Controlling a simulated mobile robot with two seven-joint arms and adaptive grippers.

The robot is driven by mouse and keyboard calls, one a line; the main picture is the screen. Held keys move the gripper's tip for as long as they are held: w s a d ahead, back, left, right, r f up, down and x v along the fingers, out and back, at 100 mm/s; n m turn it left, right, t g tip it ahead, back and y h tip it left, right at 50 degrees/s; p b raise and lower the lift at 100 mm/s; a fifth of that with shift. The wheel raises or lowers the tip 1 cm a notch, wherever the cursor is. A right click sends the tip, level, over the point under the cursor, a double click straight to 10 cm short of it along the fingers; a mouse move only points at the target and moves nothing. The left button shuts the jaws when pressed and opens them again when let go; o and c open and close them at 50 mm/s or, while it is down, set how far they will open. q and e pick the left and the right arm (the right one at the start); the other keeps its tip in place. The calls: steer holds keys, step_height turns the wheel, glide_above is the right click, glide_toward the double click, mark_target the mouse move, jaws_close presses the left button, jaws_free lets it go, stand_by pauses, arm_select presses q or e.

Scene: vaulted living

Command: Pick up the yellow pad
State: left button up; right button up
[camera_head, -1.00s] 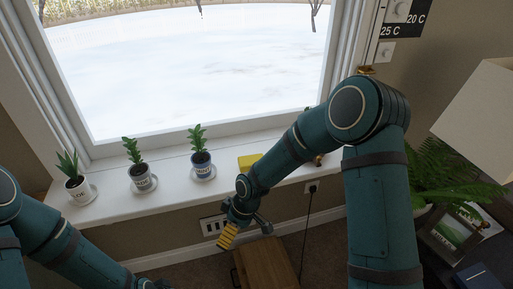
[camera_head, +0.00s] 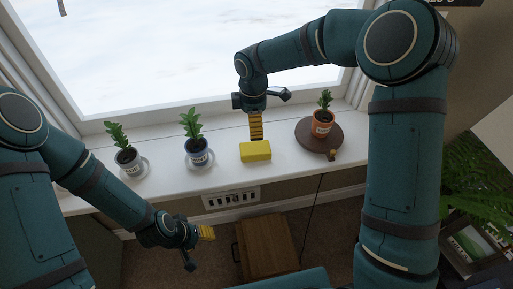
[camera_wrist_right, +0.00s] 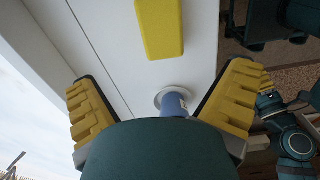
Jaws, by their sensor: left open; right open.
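The yellow pad (camera_head: 255,151) lies on the white windowsill, between the blue-potted plant and the orange-potted plant. My right gripper (camera_head: 256,134) is over the sill, just behind and above the pad in the head view.
The blue-potted plant (camera_head: 198,153) and a grey-potted plant (camera_head: 129,162) stand left on the sill. An orange-potted plant (camera_head: 321,124) stands on a round brown board (camera_head: 304,136) at the right. A wooden cabinet (camera_head: 266,248) stands below. Bare sill (camera_head: 229,166) surrounds the pad.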

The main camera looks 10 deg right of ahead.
steer(key=b, duration=0.1)
glide_above(255, 148)
steer(key=f, duration=0.6)
steer(key=shift+w+a+f, duration=0.15)
steer(key=shift+w, duration=0.05)
steer(key=shift+s+d+f+b, duration=0.15)
steer(key=shift+f+b, duration=0.6)
steer(key=shift+f, duration=1.95)
steer(key=shift+r, duration=0.1)
steer(key=shift+c, duration=0.3)
steer(key=c, duration=0.9)
